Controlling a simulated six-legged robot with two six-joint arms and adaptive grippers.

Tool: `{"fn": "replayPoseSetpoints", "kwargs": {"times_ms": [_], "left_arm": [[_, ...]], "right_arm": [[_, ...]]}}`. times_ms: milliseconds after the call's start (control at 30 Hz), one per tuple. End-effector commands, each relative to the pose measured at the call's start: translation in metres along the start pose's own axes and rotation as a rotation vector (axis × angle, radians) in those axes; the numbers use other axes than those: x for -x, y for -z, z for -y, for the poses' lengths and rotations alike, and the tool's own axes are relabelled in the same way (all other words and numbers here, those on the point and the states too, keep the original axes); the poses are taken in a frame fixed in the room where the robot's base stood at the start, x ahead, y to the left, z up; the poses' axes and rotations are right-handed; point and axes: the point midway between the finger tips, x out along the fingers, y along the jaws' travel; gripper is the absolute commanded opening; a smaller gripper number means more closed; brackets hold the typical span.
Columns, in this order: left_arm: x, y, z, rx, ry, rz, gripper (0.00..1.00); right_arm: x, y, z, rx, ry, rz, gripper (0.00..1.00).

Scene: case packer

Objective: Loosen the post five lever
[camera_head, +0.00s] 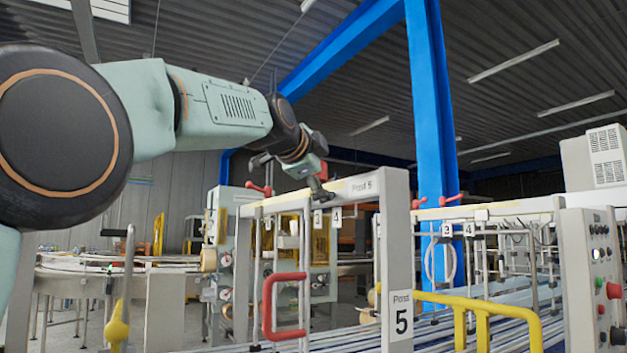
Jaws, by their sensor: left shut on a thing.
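My left gripper (320,190) reaches in from the upper left and points down at the top of this beam. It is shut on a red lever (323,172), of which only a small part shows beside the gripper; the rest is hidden. Another red lever (259,188) stands at the left end of the beam. More red levers (447,200) are on the beam to the right. My right gripper is not in view.
A red handle (268,305) hangs on the frame below the beam. A yellow rail (480,303) runs in front of the conveyor at lower right. A control panel (597,280) with buttons stands at far right. A blue column (432,110) rises behind.

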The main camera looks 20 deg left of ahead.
Motion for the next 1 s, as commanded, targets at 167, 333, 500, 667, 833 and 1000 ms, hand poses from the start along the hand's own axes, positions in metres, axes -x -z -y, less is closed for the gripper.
{"fn": "replayPoseSetpoints", "kwargs": {"times_ms": [167, 333, 500, 667, 833, 1000], "left_arm": [[-0.003, 0.017, -0.013, 0.008, -0.029, -0.003, 0.73], [-0.001, 0.027, -0.013, 0.007, -0.028, -0.003, 0.70], [0.001, 0.037, -0.013, 0.006, -0.028, -0.003, 0.64], [0.003, 0.046, -0.013, 0.006, -0.026, -0.003, 0.40], [0.006, 0.056, -0.009, 0.004, -0.017, -0.004, 0.39], [0.007, 0.060, -0.009, 0.004, -0.015, -0.003, 0.39]], "right_arm": [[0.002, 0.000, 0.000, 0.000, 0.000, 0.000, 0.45], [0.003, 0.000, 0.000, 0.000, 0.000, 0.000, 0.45], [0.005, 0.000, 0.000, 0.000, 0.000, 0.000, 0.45], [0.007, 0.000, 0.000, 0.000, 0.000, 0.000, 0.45], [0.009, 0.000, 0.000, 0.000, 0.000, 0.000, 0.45], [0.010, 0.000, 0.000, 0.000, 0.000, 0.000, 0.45]]}}
